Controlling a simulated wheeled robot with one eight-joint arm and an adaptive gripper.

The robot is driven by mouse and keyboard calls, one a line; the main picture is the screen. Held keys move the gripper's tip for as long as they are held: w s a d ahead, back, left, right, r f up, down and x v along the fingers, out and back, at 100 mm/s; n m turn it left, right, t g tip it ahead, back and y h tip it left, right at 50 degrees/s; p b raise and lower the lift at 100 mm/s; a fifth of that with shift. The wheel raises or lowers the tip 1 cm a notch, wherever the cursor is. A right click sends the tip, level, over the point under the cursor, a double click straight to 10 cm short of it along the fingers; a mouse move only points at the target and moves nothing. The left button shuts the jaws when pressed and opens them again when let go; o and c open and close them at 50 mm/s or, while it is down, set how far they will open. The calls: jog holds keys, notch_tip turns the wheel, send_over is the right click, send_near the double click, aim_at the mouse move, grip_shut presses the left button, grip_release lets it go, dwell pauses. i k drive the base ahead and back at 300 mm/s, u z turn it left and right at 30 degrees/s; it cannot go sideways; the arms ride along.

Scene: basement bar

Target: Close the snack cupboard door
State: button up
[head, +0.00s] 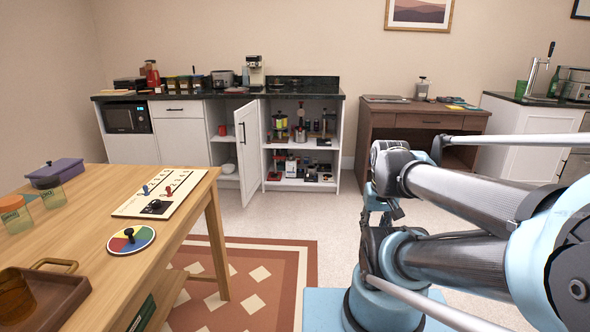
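A white cupboard door (250,150) with a dark handle stands open at the counter by the back wall. Its free edge, with the handle, points out into the room, and its far edge meets the cabinet front. To its left an open compartment shows a red mug (222,130) and white dishes (228,168). To its right is an open shelved compartment with jars, bottles and small appliances. My arm (450,195) is folded at the right, well away from the door. I cannot make out gripper fingers.
A wooden table (95,228) with a board, a coloured disc and containers fills the left foreground. A brown desk (425,119) stands right of the cupboard. The patterned rug (255,270) and pale floor (300,215) before the cupboard are clear.

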aim_at(246, 118)
jog(key=i, duration=2)
jog(key=u, duration=1.05)
jog(key=k, duration=0.35)
jog(key=z, duration=0.3)
jog(key=i, duration=0.9)
jog(key=u, duration=0.45)
